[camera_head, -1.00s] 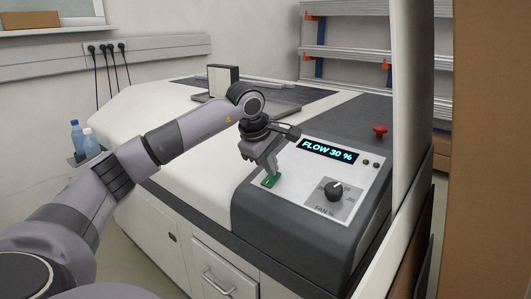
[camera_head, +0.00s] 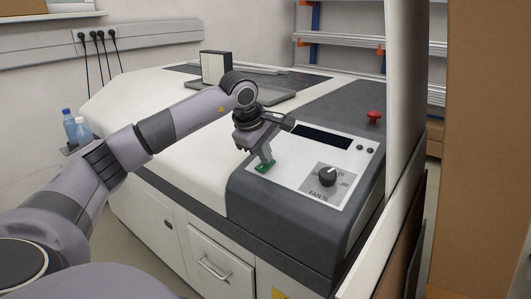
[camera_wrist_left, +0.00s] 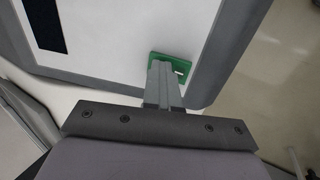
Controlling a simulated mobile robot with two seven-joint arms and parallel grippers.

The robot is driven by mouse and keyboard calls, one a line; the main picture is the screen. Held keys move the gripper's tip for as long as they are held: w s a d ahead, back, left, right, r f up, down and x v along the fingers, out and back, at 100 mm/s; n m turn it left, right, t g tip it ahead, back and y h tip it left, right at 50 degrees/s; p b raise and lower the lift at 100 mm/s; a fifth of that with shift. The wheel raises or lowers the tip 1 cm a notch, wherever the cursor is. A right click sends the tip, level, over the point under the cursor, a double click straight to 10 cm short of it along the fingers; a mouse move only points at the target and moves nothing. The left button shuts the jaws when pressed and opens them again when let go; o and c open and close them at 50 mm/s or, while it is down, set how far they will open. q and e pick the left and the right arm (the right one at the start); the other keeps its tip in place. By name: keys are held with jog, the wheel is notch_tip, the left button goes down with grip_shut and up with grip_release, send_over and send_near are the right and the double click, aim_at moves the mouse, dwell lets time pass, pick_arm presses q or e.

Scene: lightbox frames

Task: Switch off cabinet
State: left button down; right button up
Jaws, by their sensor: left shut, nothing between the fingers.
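The cabinet (camera_head: 215,205) is a white and grey bench with a light control panel (camera_head: 300,178) at its front right corner. The panel's display (camera_head: 322,138) is dark, with no text on it. A green switch (camera_head: 265,167) sits at the panel's left front corner; it also shows in the left wrist view (camera_wrist_left: 186,66). My left gripper (camera_head: 268,160) is shut and empty, with its fingertips at the green switch and partly covering it. In the left wrist view its fingers (camera_wrist_left: 163,75) reach onto the green switch; exact contact is hard to tell. My right gripper is not in view.
A black fan knob (camera_head: 327,176) and two small dark buttons are on the panel. A red mushroom button (camera_head: 374,117) stands behind it. A pale upright post (camera_head: 405,100) and brown board (camera_head: 487,150) bound the right side.

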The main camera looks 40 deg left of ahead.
aim_at(260, 168)
pick_arm(q)
jog(key=shift+s+f, duration=0.1)
jog(key=shift+s, duration=0.45)
jog(key=shift+r, duration=0.4)
jog(key=r+p, duration=0.3)
jog(key=shift+s+r, duration=0.15)
jog(key=shift+s, duration=0.15)
jog(key=w+r+v, duration=0.1)
jog(key=w+v, duration=0.1)
jog(key=v, duration=0.7)
jog(key=shift+r+p, duration=0.3)
jog(key=shift+p, duration=0.05)
jog(key=shift+s, duration=0.1)
